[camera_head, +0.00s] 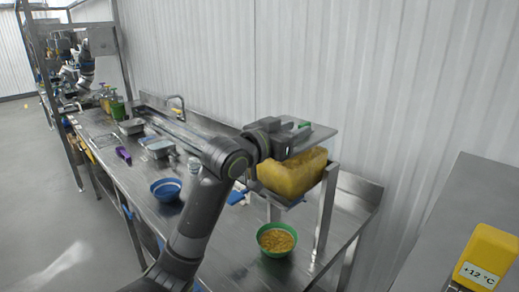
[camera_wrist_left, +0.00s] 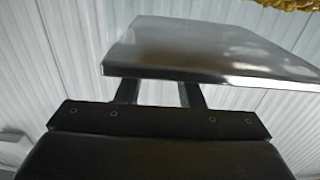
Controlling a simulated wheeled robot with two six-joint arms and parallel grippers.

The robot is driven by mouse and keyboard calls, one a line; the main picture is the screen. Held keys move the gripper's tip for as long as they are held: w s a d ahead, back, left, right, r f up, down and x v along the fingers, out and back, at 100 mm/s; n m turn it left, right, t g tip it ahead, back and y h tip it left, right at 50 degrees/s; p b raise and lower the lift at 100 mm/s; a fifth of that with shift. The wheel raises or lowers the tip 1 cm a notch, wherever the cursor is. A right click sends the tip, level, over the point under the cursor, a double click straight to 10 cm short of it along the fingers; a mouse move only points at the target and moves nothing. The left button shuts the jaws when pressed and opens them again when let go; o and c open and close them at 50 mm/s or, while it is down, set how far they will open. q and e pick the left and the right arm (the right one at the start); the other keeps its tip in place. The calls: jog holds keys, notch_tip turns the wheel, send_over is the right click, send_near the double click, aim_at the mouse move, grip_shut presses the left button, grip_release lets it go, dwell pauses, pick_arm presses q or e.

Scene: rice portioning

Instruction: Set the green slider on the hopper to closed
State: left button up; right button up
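The hopper is a metal-framed box holding a yellow mass (camera_head: 292,176), at the right end of the steel bench. A flat metal plate (camera_head: 318,136) lies at its top; it also shows large in the left wrist view (camera_wrist_left: 215,50). A small green piece (camera_head: 304,124), probably the slider's handle, shows beside my left gripper (camera_head: 297,139), which is at the plate. In the left wrist view the two fingers are apart, but the plate hides their tips. I cannot tell if they hold the green piece. My right gripper is in neither view.
A green bowl (camera_head: 276,239) with yellow food stands on the bench below the hopper. A blue bowl (camera_head: 166,189), metal trays (camera_head: 158,148) and a purple item (camera_head: 123,155) lie farther left. A yellow "+12 °C" display (camera_head: 487,257) stands at the lower right.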

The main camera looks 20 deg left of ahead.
pick_arm(q)
jog(key=b+v, duration=0.2)
jog(key=v, duration=1)
jog(key=shift+s, duration=0.15)
